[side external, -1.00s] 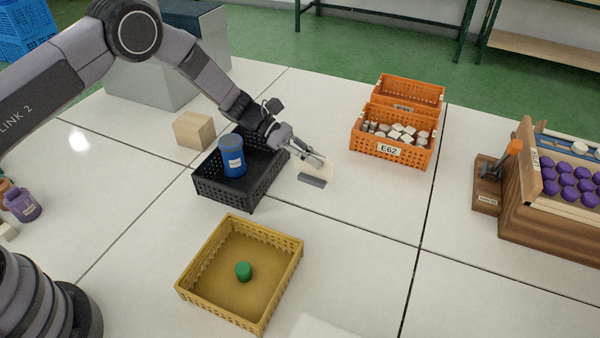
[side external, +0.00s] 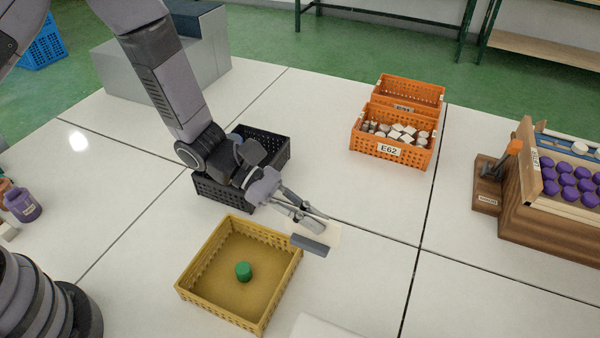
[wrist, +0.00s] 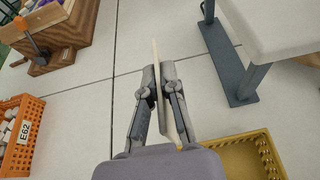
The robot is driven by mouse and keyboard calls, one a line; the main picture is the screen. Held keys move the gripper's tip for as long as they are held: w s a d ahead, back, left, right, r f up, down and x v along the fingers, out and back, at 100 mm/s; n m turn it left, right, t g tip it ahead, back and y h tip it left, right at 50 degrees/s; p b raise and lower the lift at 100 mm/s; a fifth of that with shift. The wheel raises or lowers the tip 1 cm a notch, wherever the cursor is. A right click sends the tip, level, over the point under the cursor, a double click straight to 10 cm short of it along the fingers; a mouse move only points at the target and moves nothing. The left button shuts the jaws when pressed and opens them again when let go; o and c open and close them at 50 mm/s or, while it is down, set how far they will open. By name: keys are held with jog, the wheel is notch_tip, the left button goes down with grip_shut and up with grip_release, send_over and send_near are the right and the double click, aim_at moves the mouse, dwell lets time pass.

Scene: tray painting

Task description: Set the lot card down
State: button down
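My gripper (side external: 311,236) is shut on the lot card (side external: 329,237), a thin cream card. It is to the right of the yellow tray's far right corner, over the white table. In the wrist view the card (wrist: 156,55) stands edge-on between the two grey finger pads of my gripper (wrist: 160,85). Part of the card is hidden by the fingers. I cannot tell how high it is above the table.
The yellow tray (side external: 203,251) holds a green cylinder (side external: 243,271). A black crate (side external: 268,139) is partly behind my arm. Orange bins (side external: 366,145), a wooden rack (side external: 540,225) and a white-topped stand (wrist: 232,75) stand around. The table right of the gripper is clear.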

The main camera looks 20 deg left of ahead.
jog(key=s+d, duration=0.5)
jog(key=s, duration=0.2)
jog(key=shift+w+d+f, duration=1.15)
jog(key=shift+d+f, duration=0.75)
jog(key=shift+f, duration=0.35)
jog(key=shift+w+d+f, duration=1.15)
jog(key=shift+d+f, duration=0.7)
jog(key=shift+f, duration=0.4)
jog(key=shift+w+d+f, duration=1.15)
jog(key=shift+d+f, duration=0.75)
jog(key=shift+f, duration=0.35)
jog(key=shift+f, duration=0.1)
jog(key=c, duration=1.2)
grip_release()
jog(key=shift+c, duration=0.2)
